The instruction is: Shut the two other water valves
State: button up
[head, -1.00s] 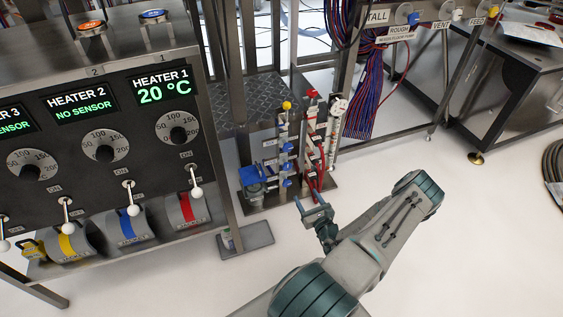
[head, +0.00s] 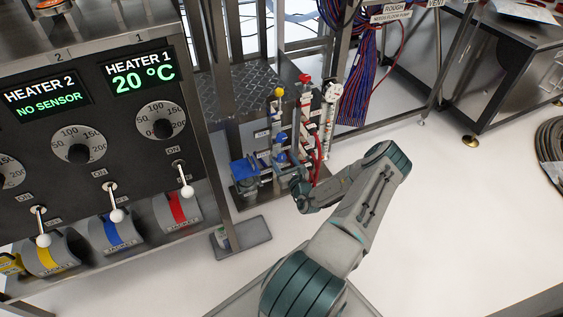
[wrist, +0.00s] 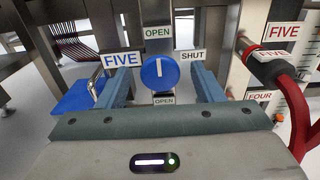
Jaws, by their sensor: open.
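In the wrist view a round blue valve knob (wrist: 160,72), with the label FIVE (wrist: 122,59) beside it, sits between the two fingers of my gripper (wrist: 161,85). Its white mark points up, towards an OPEN label (wrist: 158,32); a SHUT label (wrist: 191,56) is to its right. The fingers are open on either side of the knob, and I cannot tell whether they touch it. Another OPEN label (wrist: 163,100) shows below it. In the head view my gripper (head: 292,177) is low at the valve stand; another blue knob (head: 281,138) shows above. Lower knobs are hidden.
A second stand with red hoses (head: 318,150) is close on the right; a red hose (wrist: 285,70) fills that side in the wrist view. A blue box-like part (head: 244,170) is on the left. The heater panel (head: 95,105) stands at left.

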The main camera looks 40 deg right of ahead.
jog(key=shift+x, duration=1.1)
jog(key=c, duration=1)
